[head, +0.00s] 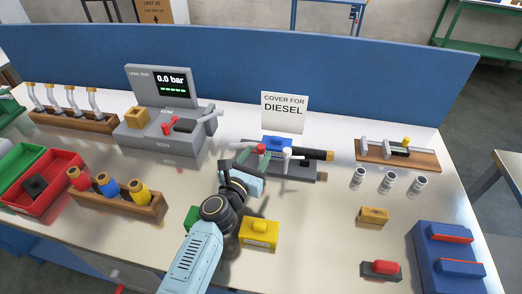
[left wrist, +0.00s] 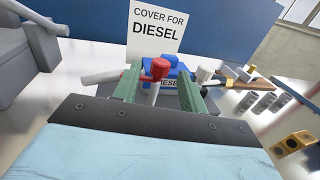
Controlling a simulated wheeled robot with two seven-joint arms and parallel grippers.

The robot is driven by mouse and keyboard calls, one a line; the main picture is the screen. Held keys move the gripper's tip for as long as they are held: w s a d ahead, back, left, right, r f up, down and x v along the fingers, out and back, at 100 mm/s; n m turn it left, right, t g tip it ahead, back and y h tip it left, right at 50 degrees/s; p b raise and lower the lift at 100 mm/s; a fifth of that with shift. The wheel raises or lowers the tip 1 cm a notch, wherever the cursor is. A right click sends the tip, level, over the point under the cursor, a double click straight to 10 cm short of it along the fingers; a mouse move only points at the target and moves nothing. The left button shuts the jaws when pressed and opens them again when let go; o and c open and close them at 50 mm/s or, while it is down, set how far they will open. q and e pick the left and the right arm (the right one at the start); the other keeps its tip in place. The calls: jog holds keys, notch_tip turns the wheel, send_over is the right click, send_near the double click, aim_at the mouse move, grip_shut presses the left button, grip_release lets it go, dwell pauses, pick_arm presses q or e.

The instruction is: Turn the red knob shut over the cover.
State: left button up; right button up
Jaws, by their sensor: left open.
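A red knob (head: 261,149) stands on a dark grey fixture (head: 300,170) at the middle of the table. A white knob (head: 287,153) stands to the right. My left gripper (head: 251,162) is open at the fixture. In the left wrist view its green fingers stand either side of the red knob (left wrist: 158,68), with the knob's head between the tips; contact cannot be told. My right gripper is out of view.
A sign (head: 284,112) reading COVER FOR DIESEL stands behind the fixture. A yellow block (head: 259,233) and a partly hidden green block (head: 193,217) lie near my left arm. A grey tester (head: 160,130) reads 0.0 bar at left. Several small metal cylinders (head: 388,182) stand at right.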

aim_at(259, 151)
pick_arm(q)
jog(key=shift+b+x, duration=0.35)
jog(key=shift+x, duration=0.9)
jog(key=shift+w+d, duration=0.25)
jog(key=shift+w, duration=0.25)
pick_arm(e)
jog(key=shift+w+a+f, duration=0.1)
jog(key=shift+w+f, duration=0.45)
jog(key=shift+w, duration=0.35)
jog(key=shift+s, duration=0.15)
pick_arm(q)
jog(key=shift+c, duration=0.5)
grip_shut()
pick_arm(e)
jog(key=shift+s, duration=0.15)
